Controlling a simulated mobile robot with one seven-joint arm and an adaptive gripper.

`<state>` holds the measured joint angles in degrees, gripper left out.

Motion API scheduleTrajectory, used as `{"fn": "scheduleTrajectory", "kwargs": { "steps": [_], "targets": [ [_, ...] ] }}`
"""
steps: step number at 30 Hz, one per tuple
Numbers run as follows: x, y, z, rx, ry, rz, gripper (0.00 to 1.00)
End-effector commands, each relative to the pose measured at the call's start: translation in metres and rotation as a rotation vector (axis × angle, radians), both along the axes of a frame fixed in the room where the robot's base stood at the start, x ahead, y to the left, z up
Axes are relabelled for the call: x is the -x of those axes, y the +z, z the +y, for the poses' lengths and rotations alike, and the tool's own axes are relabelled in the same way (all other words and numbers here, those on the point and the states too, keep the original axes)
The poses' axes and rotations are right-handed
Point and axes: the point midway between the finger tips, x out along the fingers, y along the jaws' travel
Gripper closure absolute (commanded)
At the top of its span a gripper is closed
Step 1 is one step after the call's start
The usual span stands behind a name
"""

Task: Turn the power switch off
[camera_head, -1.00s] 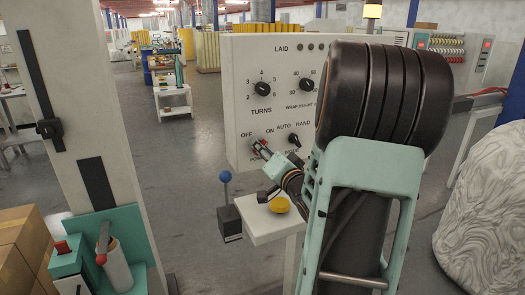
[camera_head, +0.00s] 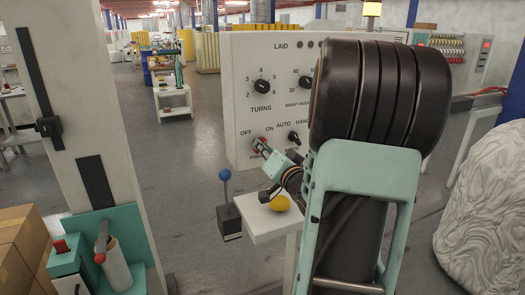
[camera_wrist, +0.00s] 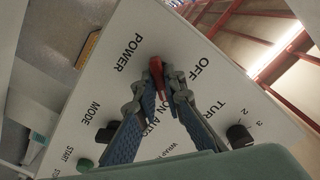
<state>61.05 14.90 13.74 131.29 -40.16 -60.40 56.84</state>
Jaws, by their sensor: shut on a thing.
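The power switch is a red knob on the white control panel (camera_head: 240,95). In the wrist view the red knob (camera_wrist: 157,71) sits between the POWER, OFF and ON labels. Its long side runs roughly up and down in that picture; I cannot tell for certain which label it points to. My gripper (camera_wrist: 158,84) is shut on the knob, with one blue-padded finger on each side. In the head view my gripper (camera_head: 264,148) reaches the lower left of the panel from the right, and only a little red of the switch shows there.
The TURNS knob (camera_head: 261,87) and AUTO/HAND selector (camera_head: 294,136) are close by on the panel. A yellow button (camera_head: 280,203) on a small white stand and a blue-ball lever (camera_head: 225,176) are below. A wrapped bale (camera_head: 487,205) stands at the right.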

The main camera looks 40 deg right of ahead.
Motion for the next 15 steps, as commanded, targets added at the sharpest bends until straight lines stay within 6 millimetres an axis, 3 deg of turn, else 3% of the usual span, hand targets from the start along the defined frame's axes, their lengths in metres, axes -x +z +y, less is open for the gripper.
{"fn": "scheduleTrajectory", "kwargs": {
  "steps": [15],
  "targets": [
    [-0.0011,-0.0046,0.0017,0.451,0.004,0.106,1.00]
  ]
}}
